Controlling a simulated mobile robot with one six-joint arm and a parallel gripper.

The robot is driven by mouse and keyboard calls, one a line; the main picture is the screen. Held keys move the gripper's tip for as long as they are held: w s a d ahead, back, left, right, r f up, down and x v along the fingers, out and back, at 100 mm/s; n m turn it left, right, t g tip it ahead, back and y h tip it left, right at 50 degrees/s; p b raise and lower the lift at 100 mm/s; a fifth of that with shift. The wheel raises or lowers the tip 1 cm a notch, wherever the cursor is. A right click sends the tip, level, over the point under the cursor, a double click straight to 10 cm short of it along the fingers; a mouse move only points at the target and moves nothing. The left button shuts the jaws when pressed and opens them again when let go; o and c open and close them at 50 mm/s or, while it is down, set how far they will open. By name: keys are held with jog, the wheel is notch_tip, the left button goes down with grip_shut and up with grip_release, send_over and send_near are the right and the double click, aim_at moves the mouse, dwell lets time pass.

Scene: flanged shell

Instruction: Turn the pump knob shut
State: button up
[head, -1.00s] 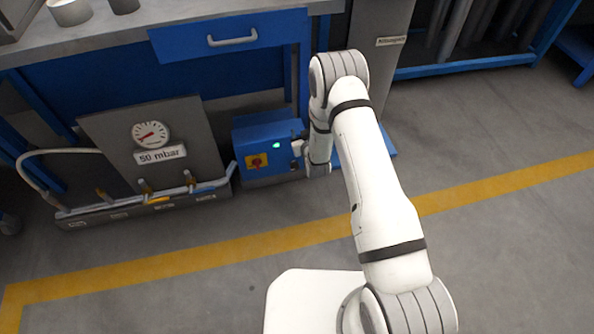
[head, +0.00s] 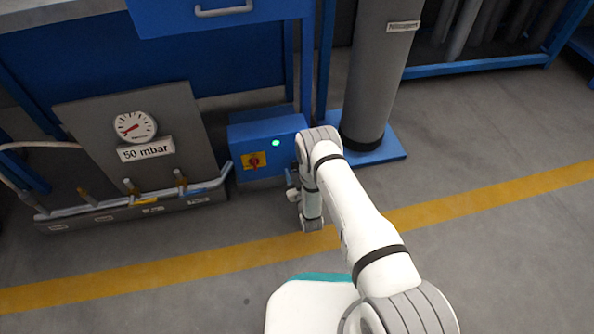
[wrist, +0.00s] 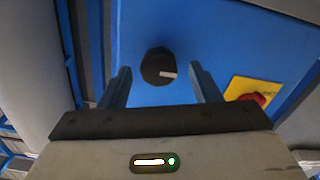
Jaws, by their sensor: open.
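The blue pump box (head: 262,135) stands on the floor in the head view, with a lit green lamp (head: 276,143) on it. In the wrist view a round black knob (wrist: 155,62) with a white mark sits on the blue surface (wrist: 210,35). The mark points to the right. My gripper (wrist: 160,72) is open, with one finger on each side of the knob's lower part in the picture. I cannot tell whether the fingers reach around it. In the head view the knob is hidden, and my gripper (head: 291,187) shows only partly beside the box.
A red switch on a yellow plate (head: 254,161) is on the box and shows right of my gripper in the wrist view. A gauge (head: 135,126) above a "50 mbar" sign and a valve manifold stand left. A grey cylinder (head: 380,80) stands right. The floor in front is clear.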

jog(key=shift+x, duration=1.1)
jog(key=shift+c, duration=0.3)
jog(key=c, duration=0.9)
jog(key=shift+c, duration=0.2)
